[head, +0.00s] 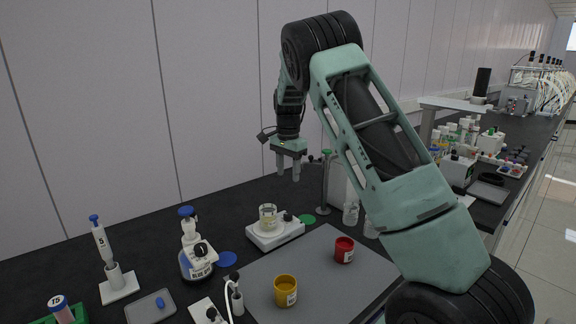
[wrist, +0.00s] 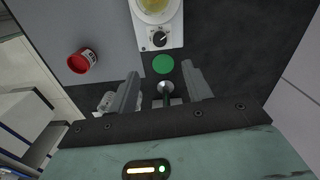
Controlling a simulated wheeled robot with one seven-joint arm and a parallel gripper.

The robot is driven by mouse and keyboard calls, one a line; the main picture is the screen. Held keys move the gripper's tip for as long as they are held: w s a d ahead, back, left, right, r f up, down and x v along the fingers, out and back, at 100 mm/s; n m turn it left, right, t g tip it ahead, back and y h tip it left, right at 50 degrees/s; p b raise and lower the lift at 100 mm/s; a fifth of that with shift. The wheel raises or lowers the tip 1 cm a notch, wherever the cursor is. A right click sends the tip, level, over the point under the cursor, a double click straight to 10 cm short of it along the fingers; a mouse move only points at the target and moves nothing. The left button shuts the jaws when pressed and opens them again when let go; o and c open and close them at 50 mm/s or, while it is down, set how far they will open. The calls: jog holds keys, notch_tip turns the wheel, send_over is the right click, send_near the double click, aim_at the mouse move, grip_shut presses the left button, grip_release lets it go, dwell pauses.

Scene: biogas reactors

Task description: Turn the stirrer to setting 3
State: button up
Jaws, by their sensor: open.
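The stirrer (head: 272,238) is a low white unit on the black bench, with a clear beaker (head: 268,216) on top. Its dark round knob (head: 287,217) is on the right end. In the wrist view the stirrer (wrist: 171,39) is at the top, with the knob (wrist: 159,39) facing me and a dial of small marks that I cannot read. The beaker (wrist: 153,6) holds yellowish liquid. My gripper (head: 288,170) is open and empty, pointing down above and behind the stirrer. In the wrist view my gripper (wrist: 161,76) has its fingers apart, short of the knob.
A green disc (head: 307,219) lies beside the stirrer, near a metal post (head: 325,185). A grey mat (head: 318,272) in front holds a red cup (head: 344,250) and a yellow cup (head: 286,290). A blue-capped bottle (head: 195,258) stands left. The wall is close behind.

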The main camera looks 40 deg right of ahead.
jog(key=shift+r, duration=1.35)
